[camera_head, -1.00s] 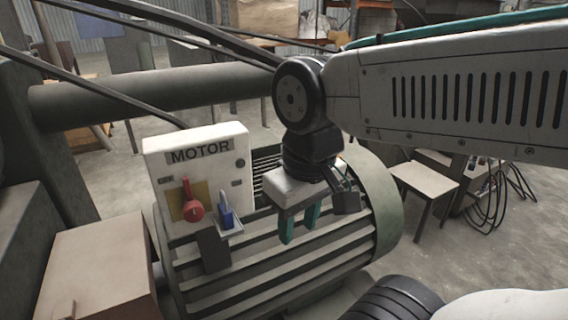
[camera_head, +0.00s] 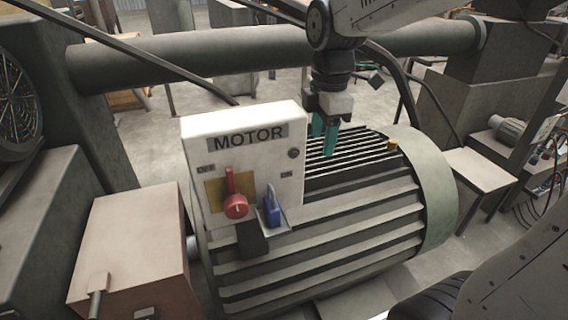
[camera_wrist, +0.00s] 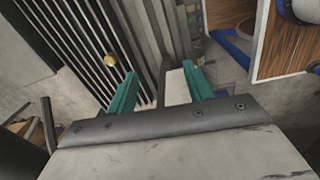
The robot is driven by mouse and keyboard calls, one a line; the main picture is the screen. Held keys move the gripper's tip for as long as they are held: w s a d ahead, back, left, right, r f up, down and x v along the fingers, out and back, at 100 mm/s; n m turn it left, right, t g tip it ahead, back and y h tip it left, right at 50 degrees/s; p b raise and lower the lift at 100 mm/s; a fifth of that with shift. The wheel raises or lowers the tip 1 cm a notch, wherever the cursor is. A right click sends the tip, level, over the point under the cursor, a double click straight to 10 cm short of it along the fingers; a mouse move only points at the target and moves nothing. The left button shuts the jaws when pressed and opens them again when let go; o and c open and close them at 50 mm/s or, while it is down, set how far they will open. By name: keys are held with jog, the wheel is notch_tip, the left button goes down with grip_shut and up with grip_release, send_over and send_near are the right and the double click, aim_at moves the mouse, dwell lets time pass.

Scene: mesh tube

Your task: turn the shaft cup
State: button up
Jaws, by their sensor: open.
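A small brass cup (camera_head: 392,145), which seems to be the shaft cup, stands on top of the ribbed motor (camera_head: 335,240) near its right end. In the wrist view a round brass piece (camera_wrist: 110,60), likely the same cup, lies beyond and left of my fingers. My gripper (camera_head: 324,136) has teal fingers and hangs above the back of the motor, left of the cup and apart from it. In the wrist view my gripper (camera_wrist: 161,82) is open, with no object held between its fingers.
A white MOTOR box (camera_head: 247,170) with a red switch (camera_head: 235,205) and a blue padlock (camera_head: 272,210) stands left of my gripper. A thick pipe (camera_head: 240,62) runs behind the motor. A brown box (camera_head: 130,235) is at the left, a small table (camera_head: 480,170) at the right.

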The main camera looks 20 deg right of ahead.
jog(key=w+f+n, duration=0.3)
jog(key=w+n, duration=0.2)
jog(key=w+a+f+n, duration=0.1)
jog(key=w+f+n, duration=0.3)
jog(key=w+n, duration=0.1)
jog(key=w+a+f+n, duration=0.1)
jog(key=w+f+n, duration=0.3)
jog(key=w+n, duration=0.1)
jog(key=shift+w+f+n+g, duration=0.1)
jog(key=shift+w+n+g, duration=0.2)
jog(key=shift+w, duration=0.6)
jog(key=shift+w+f, duration=0.1)
jog(key=shift+f, duration=0.25)
notch_tip(320, 180, down, 7)
jog(key=shift+f, duration=0.1)
jog(key=c, duration=1)
